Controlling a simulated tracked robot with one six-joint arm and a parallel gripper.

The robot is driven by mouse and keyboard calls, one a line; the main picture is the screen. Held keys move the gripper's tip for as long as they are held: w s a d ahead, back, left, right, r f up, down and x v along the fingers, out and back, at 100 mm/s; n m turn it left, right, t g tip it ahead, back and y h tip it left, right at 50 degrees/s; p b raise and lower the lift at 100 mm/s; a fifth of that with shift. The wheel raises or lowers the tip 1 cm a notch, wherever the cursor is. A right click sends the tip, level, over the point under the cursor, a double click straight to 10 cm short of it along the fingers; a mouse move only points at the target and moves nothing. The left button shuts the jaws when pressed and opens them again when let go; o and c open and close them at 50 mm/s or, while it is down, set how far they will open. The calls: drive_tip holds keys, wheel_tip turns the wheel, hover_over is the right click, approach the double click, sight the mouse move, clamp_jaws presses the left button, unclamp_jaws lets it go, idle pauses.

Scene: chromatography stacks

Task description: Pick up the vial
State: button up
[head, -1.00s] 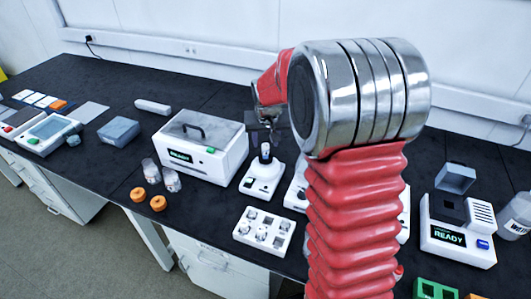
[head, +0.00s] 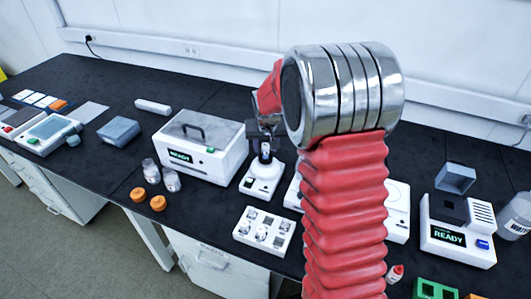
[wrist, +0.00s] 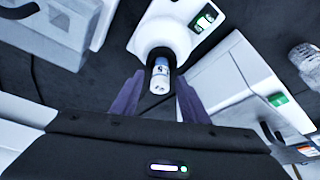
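The vial (wrist: 160,76) is a small clear tube with a white and blue label. It stands in the round top of a small white device (wrist: 142,42), which also shows in the head view (head: 262,186). My gripper (wrist: 158,88) is open, with its two dark fingers apart on either side of the vial. I see dark gaps between the vial and both fingers. In the head view my gripper (head: 265,136) is right over the device, and the vial (head: 266,153) shows only in part below it.
A white box-shaped machine with a READY display (head: 203,150) stands close left of the device. A white rack (head: 264,232) with several small vials lies in front. Two clear jars and two orange caps (head: 158,203) sit to the left. My arm hides part of the bench on the right.

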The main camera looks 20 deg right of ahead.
clamp_jaws()
drive_tip(key=shift+r, duration=0.1)
idle(0.3)
wheel_tip(320, 180, up, 10)
drive_tip(key=shift+f, duration=0.1)
idle(0.5)
idle(0.5)
wheel_tip(320, 180, up, 6)
hover_over(266, 145)
idle(1.0)
